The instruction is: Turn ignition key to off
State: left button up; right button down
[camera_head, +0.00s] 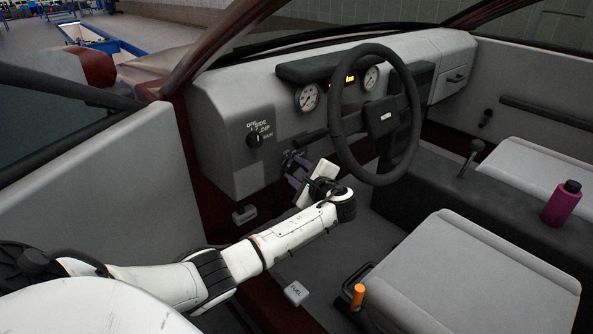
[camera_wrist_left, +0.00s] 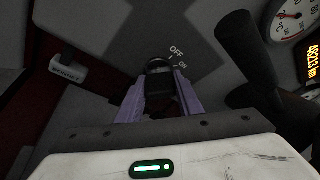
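The ignition switch (camera_wrist_left: 158,67) is a dark round piece in the grey dash panel, with the printed labels OFF and ON beside it at its upper right. In the head view my left gripper (camera_head: 292,170) is at the lower dash, left of the steering wheel, and hides most of the switch. In the left wrist view its two purple fingers (camera_wrist_left: 158,92) stand apart, one on each side of the dark key part. I cannot tell whether they touch it, or which label the key points to. My right gripper is in neither view.
The steering wheel (camera_head: 378,116) is right of my left gripper, with a dark stalk (camera_wrist_left: 243,52) close by. A labelled knob (camera_head: 255,140) is on the dash to the left. A grey seat (camera_head: 470,270) and an orange-topped lever (camera_head: 358,295) are below right.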

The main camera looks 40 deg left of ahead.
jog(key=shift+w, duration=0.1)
pick_arm(q)
jog(key=n+b, duration=0.1)
jog(key=n+t+b, duration=0.1)
jog(key=shift+f+n+y, duration=0.25)
jog(key=shift+n+y, duration=0.15)
jog(key=shift+n+b, duration=0.3)
jog(key=shift+b, duration=0.25)
jog(key=shift+n+t+y+b, duration=0.4)
jog(key=shift+n+b, duration=0.5)
jog(key=shift+b, duration=0.65)
jog(key=shift+r+n+b, duration=0.25)
jog(key=shift+n+b, duration=0.4)
jog(key=shift+n, duration=0.05)
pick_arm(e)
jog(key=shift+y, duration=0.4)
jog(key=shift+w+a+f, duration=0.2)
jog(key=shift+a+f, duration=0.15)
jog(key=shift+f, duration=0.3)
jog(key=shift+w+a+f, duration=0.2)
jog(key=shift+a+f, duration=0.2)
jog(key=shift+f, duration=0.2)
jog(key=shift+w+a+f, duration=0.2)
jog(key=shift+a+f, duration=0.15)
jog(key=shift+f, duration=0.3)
pick_arm(q)
jog(key=o, duration=1.1)
